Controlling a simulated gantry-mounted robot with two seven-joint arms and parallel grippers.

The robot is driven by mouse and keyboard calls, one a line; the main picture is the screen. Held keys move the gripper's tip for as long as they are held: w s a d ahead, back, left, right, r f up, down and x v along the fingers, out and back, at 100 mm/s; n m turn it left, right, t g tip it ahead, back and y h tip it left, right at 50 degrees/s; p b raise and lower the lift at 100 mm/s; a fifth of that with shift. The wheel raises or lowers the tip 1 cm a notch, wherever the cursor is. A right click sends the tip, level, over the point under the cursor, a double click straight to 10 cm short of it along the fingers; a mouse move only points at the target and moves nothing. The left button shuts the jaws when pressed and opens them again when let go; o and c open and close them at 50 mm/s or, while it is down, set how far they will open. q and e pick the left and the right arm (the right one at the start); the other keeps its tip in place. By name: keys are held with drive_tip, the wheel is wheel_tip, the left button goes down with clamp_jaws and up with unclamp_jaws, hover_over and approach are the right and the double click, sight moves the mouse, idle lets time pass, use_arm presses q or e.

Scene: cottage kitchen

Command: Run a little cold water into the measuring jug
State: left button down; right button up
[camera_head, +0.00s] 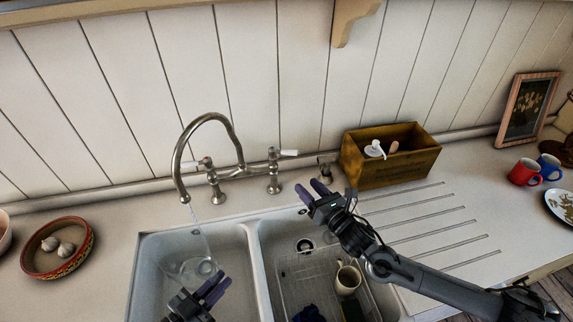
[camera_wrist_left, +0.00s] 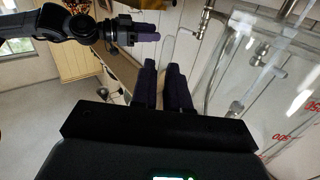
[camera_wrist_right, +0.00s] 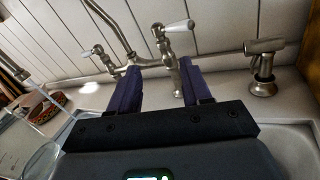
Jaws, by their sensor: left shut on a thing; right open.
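The clear measuring jug (camera_head: 190,268) is in the left basin under the spout of the bridge tap (camera_head: 183,190). A thin pale stream (camera_head: 193,213) seems to fall from the spout towards it. My left gripper (camera_head: 212,286) is shut on the jug's clear handle. Red marks show on the jug (camera_wrist_left: 285,110) in the left wrist view; its water level is unclear. The tap has a left lever (camera_head: 200,162) and a right lever (camera_head: 289,152), both white-tipped. My right gripper (camera_head: 318,188) is open and empty, right of the right lever, which lies beyond its fingers in the right wrist view (camera_wrist_right: 180,27).
The right basin holds a wire rack (camera_head: 318,275) with a cream mug (camera_head: 347,279). A side sprayer (camera_wrist_right: 263,65) stands right of the tap. A wooden box (camera_head: 390,165) stands behind the drainer. Red and blue mugs are far right. A garlic bowl (camera_head: 57,250) is at left.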

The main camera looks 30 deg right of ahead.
drive_tip(key=shift+d+m, duration=0.15)
drive_tip(key=shift+m, duration=0.15)
drive_tip(key=c, duration=0.5)
drive_tip(key=d+m+h, duration=0.2)
drive_tip(key=d+r+m+h, duration=0.1)
drive_tip(key=d+m+h, duration=0.1)
drive_tip(key=m, duration=0.1)
drive_tip(key=d+m+h, duration=0.2)
drive_tip(key=shift+w+d+r+t+h, duration=0.2)
drive_tip(key=shift+d+r+t+h, duration=0.1)
drive_tip(key=shift+d+r, duration=0.05)
clamp_jaws()
drive_tip(key=m+g+h, duration=0.5)
drive_tip(key=m+g, duration=0.1)
drive_tip(key=m, duration=1.1)
approach(290, 154)
drive_tip(key=x, duration=0.6)
drive_tip(key=shift+w+d+f, duration=0.1)
drive_tip(key=shift+w+d, duration=0.15)
drive_tip(key=shift+w, duration=0.1)
